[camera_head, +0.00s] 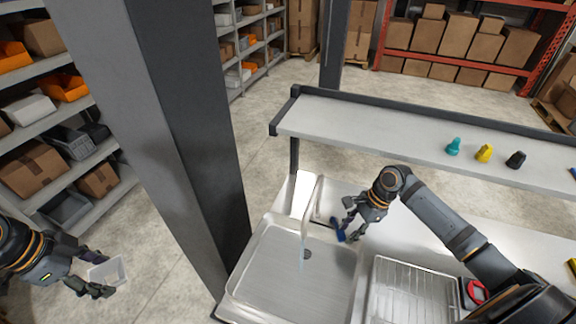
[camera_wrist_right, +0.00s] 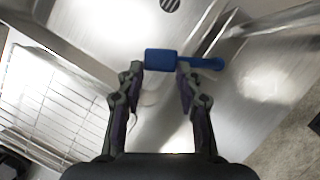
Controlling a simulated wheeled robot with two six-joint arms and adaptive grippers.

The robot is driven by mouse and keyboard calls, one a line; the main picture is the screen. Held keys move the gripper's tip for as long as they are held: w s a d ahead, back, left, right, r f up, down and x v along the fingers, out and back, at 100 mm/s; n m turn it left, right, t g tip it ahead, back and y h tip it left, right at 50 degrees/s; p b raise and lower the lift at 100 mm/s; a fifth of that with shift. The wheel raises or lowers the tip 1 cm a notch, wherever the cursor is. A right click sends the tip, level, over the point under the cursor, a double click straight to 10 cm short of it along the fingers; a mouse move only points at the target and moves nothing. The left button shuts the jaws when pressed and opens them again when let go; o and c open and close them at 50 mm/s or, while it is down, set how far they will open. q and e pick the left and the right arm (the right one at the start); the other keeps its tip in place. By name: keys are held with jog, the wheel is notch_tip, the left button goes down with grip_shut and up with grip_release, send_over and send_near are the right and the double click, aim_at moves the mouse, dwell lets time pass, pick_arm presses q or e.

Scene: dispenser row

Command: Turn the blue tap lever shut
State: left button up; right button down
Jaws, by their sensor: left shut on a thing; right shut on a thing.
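The blue tap lever (camera_head: 339,232) is beside the base of the silver tap (camera_head: 309,205) at the sink (camera_head: 262,270). A thin bluish stream shows below the spout, over the drain. My right gripper (camera_head: 350,231) is at the lever. In the right wrist view, the lever's thick blue end (camera_wrist_right: 161,59) lies between the fingertips of my right gripper (camera_wrist_right: 160,71), and its thinner part extends to the right. My left gripper (camera_head: 98,274) is shut on a clear container (camera_head: 108,271) at the far left, away from the sink.
A dish rack (camera_head: 412,292) stands right of the sink. A raised shelf (camera_head: 375,127) behind holds a teal bottle (camera_head: 453,146), a yellow one (camera_head: 484,153) and a black one (camera_head: 515,160). A dark pillar (camera_head: 165,120) stands between my left gripper and the sink.

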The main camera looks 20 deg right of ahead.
jog(key=shift+s+f, duration=0.25)
jog(key=shift+f, duration=0.05)
jog(key=c, duration=0.9)
grip_release()
jog(key=shift+w+d, duration=0.15)
jog(key=shift+r, duration=0.1)
jog(key=shift+d+r, duration=0.1)
jog(key=shift+r, duration=0.05)
jog(key=v, duration=0.7)
jog(key=shift+w, duration=0.1)
